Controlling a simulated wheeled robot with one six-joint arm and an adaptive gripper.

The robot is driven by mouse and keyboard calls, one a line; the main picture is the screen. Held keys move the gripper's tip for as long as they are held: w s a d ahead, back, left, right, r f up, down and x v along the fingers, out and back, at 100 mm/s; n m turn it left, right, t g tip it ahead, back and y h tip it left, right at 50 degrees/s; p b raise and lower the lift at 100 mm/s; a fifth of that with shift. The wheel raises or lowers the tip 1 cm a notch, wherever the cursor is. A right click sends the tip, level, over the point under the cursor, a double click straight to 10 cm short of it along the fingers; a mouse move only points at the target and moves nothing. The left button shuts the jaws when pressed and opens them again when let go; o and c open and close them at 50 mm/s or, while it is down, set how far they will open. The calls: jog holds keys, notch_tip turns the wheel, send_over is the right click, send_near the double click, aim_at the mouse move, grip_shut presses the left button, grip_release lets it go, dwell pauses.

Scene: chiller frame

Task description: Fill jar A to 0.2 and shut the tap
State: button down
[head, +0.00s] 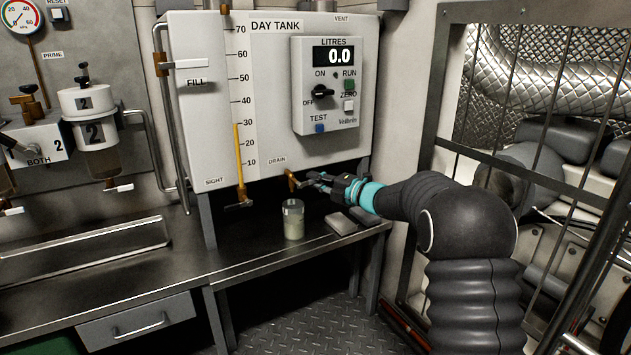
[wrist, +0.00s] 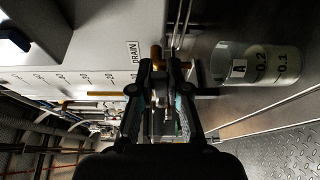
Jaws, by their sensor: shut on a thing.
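Jar A (head: 293,222) stands upright on the bench below the drain tap, with pale liquid in its lower part. In the wrist view jar A (wrist: 262,64) shows its A label and its 0.2 and 0.1 marks. The liquid's top seems close to the 0.2 mark, but I cannot tell exactly. The brass drain tap (head: 291,179) juts from the bottom of the day tank (head: 270,90). My gripper (head: 318,182) is shut on the tap's handle, mostly hidden between the fingers in the wrist view (wrist: 163,75). I see no clear stream.
A grey flat block (head: 341,223) lies on the bench right of the jar. The sight tube (head: 239,158) with its own tap stands left of the drain. The litres display (head: 334,56) reads 0.0. A barred guard (head: 500,155) stands at the right.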

jog(key=shift+f+m+y+b, duration=0.35)
jog(key=shift+f+m, duration=0.1)
jog(key=shift+m, duration=0.25)
jog(key=shift+f, duration=0.15)
jog(key=c, duration=1.1)
grip_release()
jog(key=v, duration=1.2)
jog(key=shift+s, duration=0.1)
